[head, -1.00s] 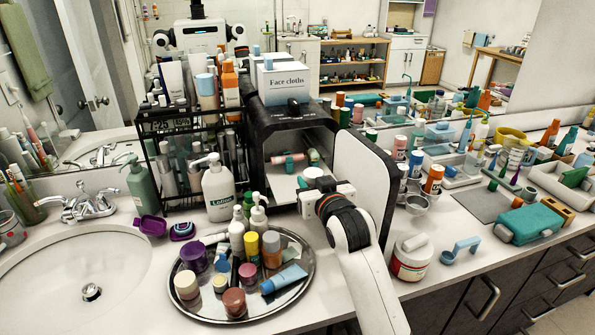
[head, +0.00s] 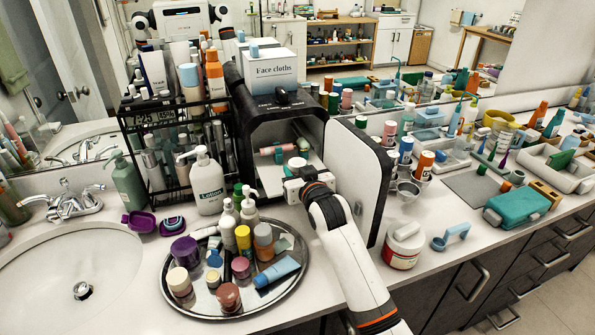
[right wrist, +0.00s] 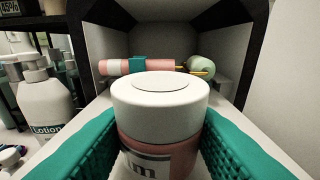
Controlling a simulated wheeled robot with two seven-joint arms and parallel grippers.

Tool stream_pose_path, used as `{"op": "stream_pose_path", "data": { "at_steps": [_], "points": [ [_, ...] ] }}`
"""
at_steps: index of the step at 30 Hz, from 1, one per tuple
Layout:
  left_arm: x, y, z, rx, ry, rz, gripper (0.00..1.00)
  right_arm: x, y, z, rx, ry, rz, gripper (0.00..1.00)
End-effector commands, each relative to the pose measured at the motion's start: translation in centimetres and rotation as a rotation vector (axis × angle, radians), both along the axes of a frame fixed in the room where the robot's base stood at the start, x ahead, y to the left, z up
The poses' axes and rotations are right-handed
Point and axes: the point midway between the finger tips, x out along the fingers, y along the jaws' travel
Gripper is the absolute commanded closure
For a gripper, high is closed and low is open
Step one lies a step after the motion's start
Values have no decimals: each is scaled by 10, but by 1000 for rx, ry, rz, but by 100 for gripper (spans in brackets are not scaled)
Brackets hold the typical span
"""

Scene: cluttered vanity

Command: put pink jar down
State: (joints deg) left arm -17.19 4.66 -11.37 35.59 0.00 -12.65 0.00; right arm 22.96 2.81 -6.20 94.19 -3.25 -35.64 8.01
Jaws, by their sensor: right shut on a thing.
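The pink jar (right wrist: 165,150) has a wide white lid and dark lettering on a white label. In the right wrist view it stands upright between the two teal pads of my right gripper (right wrist: 160,148), which is shut on it. In the head view my right gripper (head: 300,178) is at the mouth of an open black cabinet (head: 270,118). Only the jar's white lid (head: 297,163) shows there; its body is hidden. The jar's underside is out of sight, so I cannot tell whether it touches the cabinet floor. My left gripper is not in view.
A pink and teal tube (right wrist: 138,66) and a pale green item (right wrist: 200,66) lie behind the jar inside the cabinet. The open cabinet door (head: 358,180) stands right of my arm. A lotion bottle (head: 207,185) and a crowded round tray (head: 298,285) are left of it.

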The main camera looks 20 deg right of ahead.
Motion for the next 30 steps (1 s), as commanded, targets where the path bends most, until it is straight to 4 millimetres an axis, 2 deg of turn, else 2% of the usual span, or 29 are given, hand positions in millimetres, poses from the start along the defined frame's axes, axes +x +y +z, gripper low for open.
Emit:
{"op": "stream_pose_path", "data": {
  "at_steps": [11,12,16,26,30],
  "points": [
    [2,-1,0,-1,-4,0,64,0,0,-6,0,-1,0,85],
    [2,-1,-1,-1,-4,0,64,0,0,-6,0,0,0,60],
    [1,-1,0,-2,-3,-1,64,0,0,-6,0,0,0,40],
    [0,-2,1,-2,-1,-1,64,0,0,-2,0,-2,0,40],
    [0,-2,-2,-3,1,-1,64,-13,-1,-2,0,-1,0,40]
  ]
}}
